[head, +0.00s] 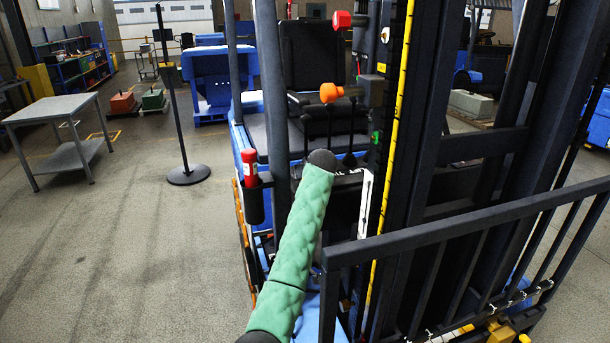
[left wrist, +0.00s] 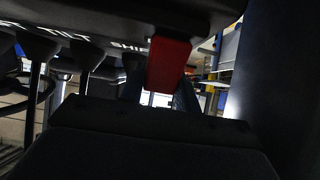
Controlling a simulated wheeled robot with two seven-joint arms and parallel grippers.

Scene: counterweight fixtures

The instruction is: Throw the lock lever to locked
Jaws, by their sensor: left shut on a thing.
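A red bar-shaped lever piece (left wrist: 168,62) hangs below a dark console (left wrist: 90,40) in the left wrist view. Part of the lettering "TILT" and "SHIFT" shows on the console. My left gripper (left wrist: 160,90) is shut on the red piece, whose lower end lies at its dark fingers. In the head view my green-sleeved left arm reaches up to the machine's control area, and the gripper and red piece are hidden there. I cannot read the lever's lock position. My right gripper is in neither view.
Dark mast rails (head: 395,150) and a black guard rail (head: 460,225) stand close on the right.

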